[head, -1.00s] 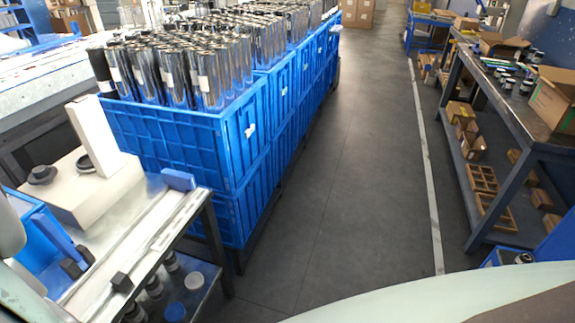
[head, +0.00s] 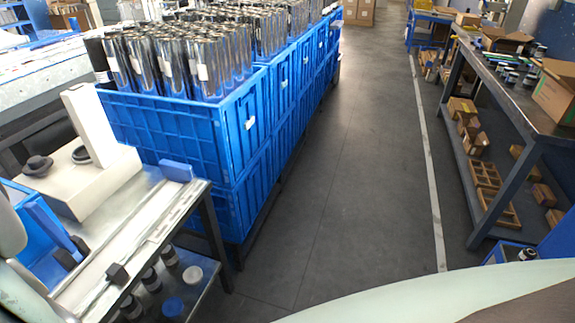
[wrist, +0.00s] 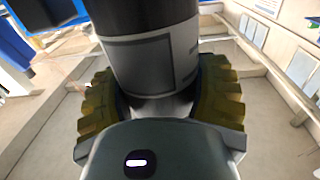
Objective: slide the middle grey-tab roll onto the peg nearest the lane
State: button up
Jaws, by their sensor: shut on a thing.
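In the wrist view my gripper (wrist: 160,100) has its ridged yellow-brown fingers closed on both sides of a roll (wrist: 150,62). The roll is a dark cylinder with a grey band around its lower part, and its far end runs out of the top of the picture. The gripper is not clearly seen in the head view. I cannot make out the pegs for certain in either view. Several dark rolls (head: 151,280) stand on the lower shelf of the bench at the lower left.
The grey floor (head: 345,170) is clear up to the shelving at right.

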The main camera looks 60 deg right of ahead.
jog(key=shift+f+b, duration=1.95)
jog(key=shift+f, duration=0.35)
jog(key=o, duration=1.4)
jog(key=shift+w+a, duration=0.1)
jog(key=shift+a, duration=0.1)
jog(key=v, duration=0.7)
jog(key=shift+s, duration=0.3)
jog(key=shift+r, duration=0.2)
